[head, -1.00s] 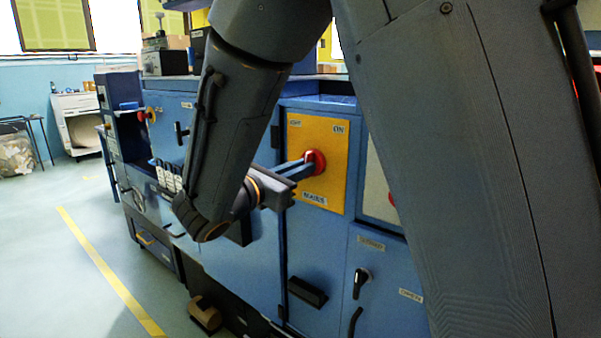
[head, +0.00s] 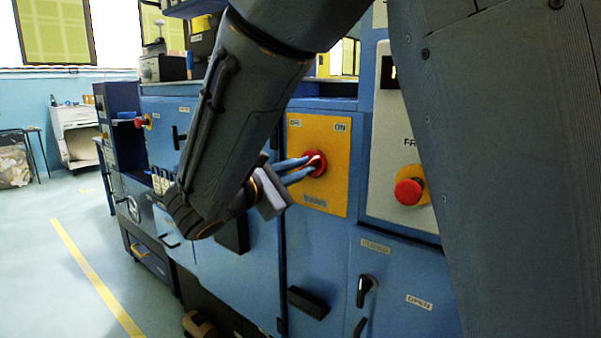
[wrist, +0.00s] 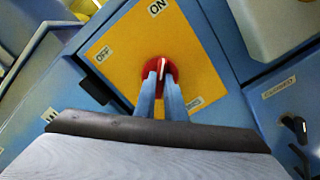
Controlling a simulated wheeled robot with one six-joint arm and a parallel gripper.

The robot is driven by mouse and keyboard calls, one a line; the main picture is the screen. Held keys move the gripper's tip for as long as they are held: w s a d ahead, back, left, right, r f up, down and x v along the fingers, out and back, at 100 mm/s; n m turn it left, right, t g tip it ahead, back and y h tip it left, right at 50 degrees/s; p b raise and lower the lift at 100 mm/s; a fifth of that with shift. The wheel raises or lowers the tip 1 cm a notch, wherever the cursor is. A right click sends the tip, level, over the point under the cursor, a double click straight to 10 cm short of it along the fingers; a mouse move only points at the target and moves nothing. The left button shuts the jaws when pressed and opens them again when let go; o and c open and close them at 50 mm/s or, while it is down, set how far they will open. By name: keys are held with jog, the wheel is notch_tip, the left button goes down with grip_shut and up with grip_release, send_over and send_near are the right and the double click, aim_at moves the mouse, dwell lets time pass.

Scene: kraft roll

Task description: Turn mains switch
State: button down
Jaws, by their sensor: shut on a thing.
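The mains switch is a red round knob (head: 318,163) on a yellow plate (head: 337,185) with OFF at upper left and ON at upper right. The knob also shows in the wrist view (wrist: 173,70), with a white line across it that runs roughly towards the ON label. My gripper (head: 308,164) reaches it from the left with two blue fingers. In the wrist view, my gripper's fingertips (wrist: 160,78) lie on either side of the knob's grip, shut on it. The fingers and body look rolled over relative to the plate. The fingers hide part of the knob.
A red push button (head: 408,191) sits on a pale panel to the right. Below are a black handle (head: 365,288) and a dark pull (head: 308,302) on the blue cabinet. The floor at left, with a yellow line (head: 95,275), is clear.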

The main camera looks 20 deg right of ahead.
dwell(0.4)
jog(key=c, duration=1.8)
grip_release()
jog(key=shift+s+a, duration=0.1)
jog(key=v, duration=0.7)
jog(key=shift+s+a, duration=0.2)
jog(key=shift+a, duration=0.05)
